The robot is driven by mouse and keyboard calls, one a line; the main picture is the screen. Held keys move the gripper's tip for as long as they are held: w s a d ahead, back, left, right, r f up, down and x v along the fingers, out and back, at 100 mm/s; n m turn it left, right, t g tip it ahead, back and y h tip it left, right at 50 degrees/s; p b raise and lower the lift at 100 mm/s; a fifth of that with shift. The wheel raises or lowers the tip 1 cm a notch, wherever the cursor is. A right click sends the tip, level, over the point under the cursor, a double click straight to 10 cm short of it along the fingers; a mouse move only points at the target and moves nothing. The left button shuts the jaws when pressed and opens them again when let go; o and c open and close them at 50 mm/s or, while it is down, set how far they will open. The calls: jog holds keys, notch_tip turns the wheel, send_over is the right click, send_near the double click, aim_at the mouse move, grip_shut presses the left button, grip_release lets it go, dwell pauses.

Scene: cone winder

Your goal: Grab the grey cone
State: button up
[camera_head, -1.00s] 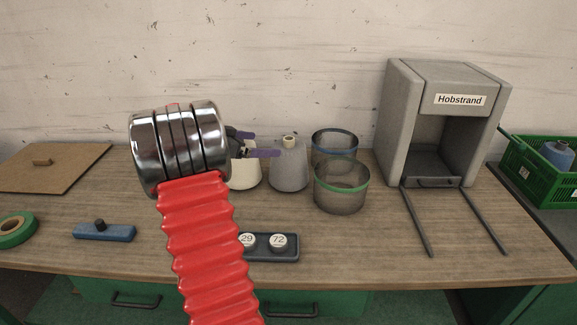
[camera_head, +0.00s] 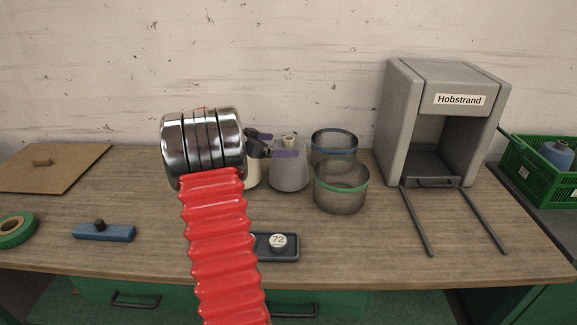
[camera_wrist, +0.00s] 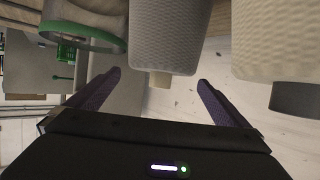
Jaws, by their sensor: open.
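The grey cone (camera_head: 289,177) stands upright on the bench, its pale tube tip showing at the top. My gripper (camera_head: 274,144) is open and empty at the height of the cone's upper part. In the head view one purple finger overlaps the cone's upper body and the other is to the left of its tip. In the wrist view, the grey cone (camera_wrist: 170,38) appears upside down at top centre, with its tip between the fingertips of my gripper (camera_wrist: 152,82). I cannot tell whether the fingers touch it.
A cream cone (camera_wrist: 280,40) stands close on the grey cone's left, mostly hidden behind my arm in the head view. A green-rimmed mesh bin (camera_head: 341,190) and a blue-rimmed one (camera_head: 334,146) stand close on its right. A grey Hobstrand housing (camera_head: 399,125) stands farther right.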

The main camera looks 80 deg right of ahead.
aim_at(284, 143)
jog(key=shift+x, duration=2.55)
jog(key=shift+w+d, duration=0.1)
jog(key=shift+c, duration=0.5)
jog(key=c, duration=1.7)
jog(key=shift+r, duration=0.1)
jog(key=shift+c, duration=0.2)
jog(key=shift+r, duration=0.1)
notch_tip(284, 143, up, 10)
jog(key=shift+f, duration=0.1)
